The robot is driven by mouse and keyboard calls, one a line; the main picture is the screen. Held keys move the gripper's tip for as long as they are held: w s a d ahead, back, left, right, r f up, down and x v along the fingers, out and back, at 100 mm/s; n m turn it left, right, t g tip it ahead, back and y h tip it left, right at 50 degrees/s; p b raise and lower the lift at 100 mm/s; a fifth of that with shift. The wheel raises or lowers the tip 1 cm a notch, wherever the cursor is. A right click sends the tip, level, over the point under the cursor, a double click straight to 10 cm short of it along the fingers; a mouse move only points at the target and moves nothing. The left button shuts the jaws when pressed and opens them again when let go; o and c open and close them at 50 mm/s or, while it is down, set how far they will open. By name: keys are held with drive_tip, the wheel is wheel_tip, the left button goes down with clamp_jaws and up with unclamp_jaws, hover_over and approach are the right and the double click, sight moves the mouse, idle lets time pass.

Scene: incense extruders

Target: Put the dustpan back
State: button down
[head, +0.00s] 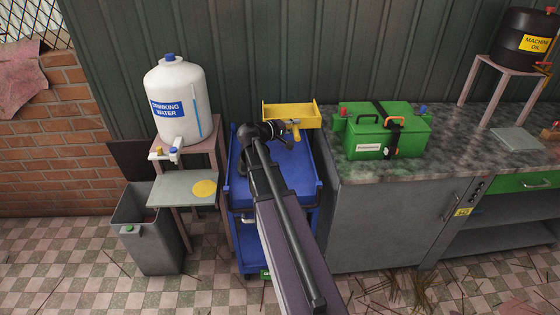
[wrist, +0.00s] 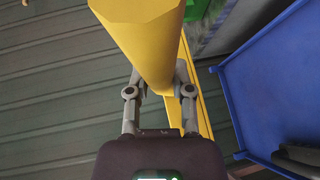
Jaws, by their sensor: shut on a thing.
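The yellow dustpan (head: 291,113) is at the back end of the blue cart (head: 236,185) in the head view, with its wide pan toward the wall. Its handle points toward my arm. My gripper (head: 284,130) is shut on the dustpan's handle. In the wrist view, the yellow handle (wrist: 145,35) runs between the two grey fingers of my gripper (wrist: 161,80). Whether the pan touches the cart or hangs above it I cannot tell. The lower part of the pan is partly hidden by the handle and gripper.
A green toolbox (head: 365,140) stands on the counter (head: 460,150) just right of the dustpan. A white water drum (head: 178,100) sits on a stand at the left, with a grey bin (head: 150,240) below. The corrugated wall (head: 240,60) is close behind.

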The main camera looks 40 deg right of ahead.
drive_tip(key=shift+a, duration=0.1)
drive_tip(key=shift+w+f+b, duration=0.2)
drive_tip(key=shift+f+b, duration=0.3)
drive_tip(key=w+f+b, duration=0.2)
drive_tip(key=f+b, duration=0.5)
drive_tip(key=b, duration=0.1)
drive_tip(key=w+f+b, duration=0.2)
drive_tip(key=f+b, duration=0.5)
drive_tip(key=f, duration=0.1)
drive_tip(key=shift+w+f+b, duration=0.3)
drive_tip(key=shift+w+b, duration=0.05)
drive_tip(key=shift+a, duration=0.1)
wheel_tip(320, 180, down, 6)
drive_tip(key=b, duration=0.6)
drive_tip(key=shift+f, duration=0.2)
drive_tip(key=shift+f+b, duration=1.8)
drive_tip(key=shift+b, duration=0.2)
drive_tip(key=shift+f, duration=0.15)
